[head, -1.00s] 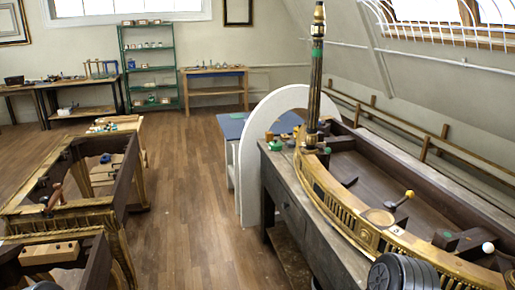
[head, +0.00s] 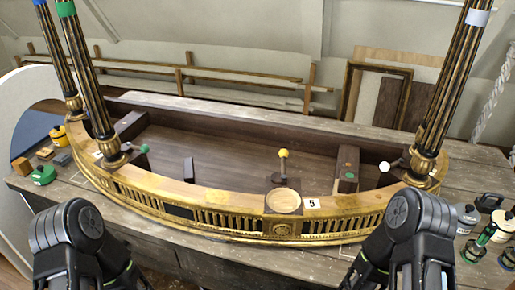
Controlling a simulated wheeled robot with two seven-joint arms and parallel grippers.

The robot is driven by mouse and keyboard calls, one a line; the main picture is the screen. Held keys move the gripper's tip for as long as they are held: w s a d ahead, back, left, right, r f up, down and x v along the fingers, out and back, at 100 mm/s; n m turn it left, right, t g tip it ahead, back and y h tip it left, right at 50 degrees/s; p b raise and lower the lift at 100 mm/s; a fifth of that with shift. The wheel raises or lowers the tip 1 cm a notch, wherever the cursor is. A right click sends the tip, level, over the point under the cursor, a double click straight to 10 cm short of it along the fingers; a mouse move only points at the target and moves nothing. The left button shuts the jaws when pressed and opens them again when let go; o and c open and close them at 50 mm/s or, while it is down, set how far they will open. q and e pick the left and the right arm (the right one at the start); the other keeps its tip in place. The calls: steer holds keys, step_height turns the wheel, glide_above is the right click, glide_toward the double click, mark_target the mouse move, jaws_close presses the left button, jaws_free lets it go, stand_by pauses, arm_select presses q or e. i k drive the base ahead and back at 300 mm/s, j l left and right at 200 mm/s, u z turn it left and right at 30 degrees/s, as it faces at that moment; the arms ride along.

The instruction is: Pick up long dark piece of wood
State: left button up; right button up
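The gilt console (head: 335,222) stands upside down on a grey wooden bench, its gold fluted front facing me. Several dark wood pieces lie inside its dark recess: a short dark piece (head: 189,170) left of centre, a block with coloured dots (head: 347,168) on the right and a dark block (head: 131,125) at the left. A dark board (head: 390,102) leans against the wall behind. I cannot tell which one is the long dark piece of wood. Both my black arms show at the bottom edge, in front of the bench. Neither gripper's fingertips can be seen.
Fluted legs (head: 84,75) rise at the left and another leg (head: 452,85) at the right. A yellow-knobbed tool (head: 283,165) stands by the front rim. Clamps (head: 480,243) and bottles crowd the bench's right end. Small blocks and a green-capped item (head: 44,175) sit left.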

mark_target(188, 165)
steer(key=i+j+z, duration=0.15)
steer(key=j+z, duration=0.7)
steer(key=j, duration=0.15)
steer(key=j+z, duration=0.4)
steer(key=j, duration=0.2)
steer(key=i, duration=0.05)
